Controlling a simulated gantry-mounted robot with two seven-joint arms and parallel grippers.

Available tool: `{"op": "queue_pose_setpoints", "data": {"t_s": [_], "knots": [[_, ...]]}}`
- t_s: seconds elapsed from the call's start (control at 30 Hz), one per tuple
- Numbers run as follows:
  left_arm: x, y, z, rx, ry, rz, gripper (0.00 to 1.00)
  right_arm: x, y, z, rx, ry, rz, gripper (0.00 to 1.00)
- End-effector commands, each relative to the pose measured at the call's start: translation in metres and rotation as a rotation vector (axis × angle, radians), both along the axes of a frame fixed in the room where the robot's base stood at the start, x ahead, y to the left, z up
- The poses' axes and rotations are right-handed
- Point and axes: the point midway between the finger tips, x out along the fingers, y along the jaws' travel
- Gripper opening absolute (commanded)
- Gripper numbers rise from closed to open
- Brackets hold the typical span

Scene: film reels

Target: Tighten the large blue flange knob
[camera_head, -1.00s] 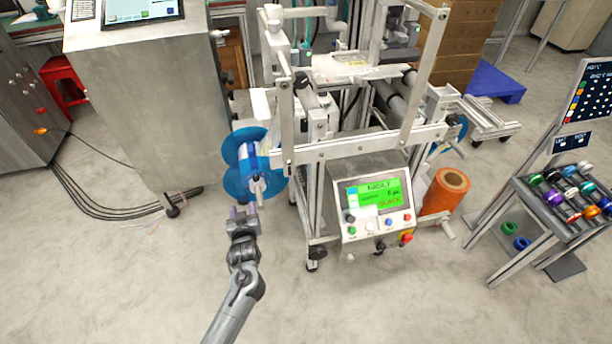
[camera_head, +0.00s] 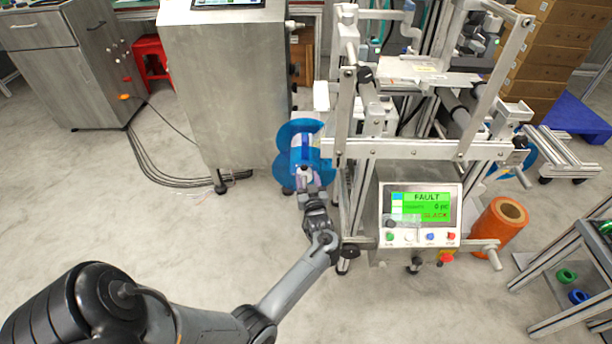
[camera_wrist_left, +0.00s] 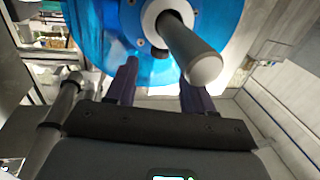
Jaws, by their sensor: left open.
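The large blue flange (camera_head: 312,172) is on the left side of the machine, below its frame, with a second blue disc (camera_head: 298,130) behind it. In the left wrist view the blue disc (camera_wrist_left: 100,30) fills the top, with a white ring and a grey rod (camera_wrist_left: 190,48) sticking out of its hub toward the camera. A small dark knob (camera_wrist_left: 160,52) sits on the disc's face, left of the rod. My left gripper (camera_head: 309,188) is in front of the flange's lower part. In the wrist view its fingers (camera_wrist_left: 160,72) are apart and empty, below the hub. Contact cannot be told. My right gripper is out of view.
A metal cabinet (camera_head: 222,90) stands to the left. An orange roll (camera_head: 492,228) stands right of the panel. A rack (camera_head: 580,270) is at the right edge.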

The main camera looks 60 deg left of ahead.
Motion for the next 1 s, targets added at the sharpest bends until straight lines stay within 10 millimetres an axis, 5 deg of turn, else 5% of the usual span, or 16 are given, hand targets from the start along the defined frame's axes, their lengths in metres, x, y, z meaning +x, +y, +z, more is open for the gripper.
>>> {"op": "queue_pose_setpoints", "data": {"t_s": [0.3, 0.7, 1.0], "knots": [[0.013, 0.034, -0.001, 0.002, -0.001, 0.001, 0.53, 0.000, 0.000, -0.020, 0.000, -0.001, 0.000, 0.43], [0.015, 0.038, 0.000, -0.001, -0.001, -0.001, 0.53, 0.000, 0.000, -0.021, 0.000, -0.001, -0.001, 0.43], [0.015, 0.038, 0.000, 0.000, -0.001, -0.001, 0.08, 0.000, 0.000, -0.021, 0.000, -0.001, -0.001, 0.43]]}}
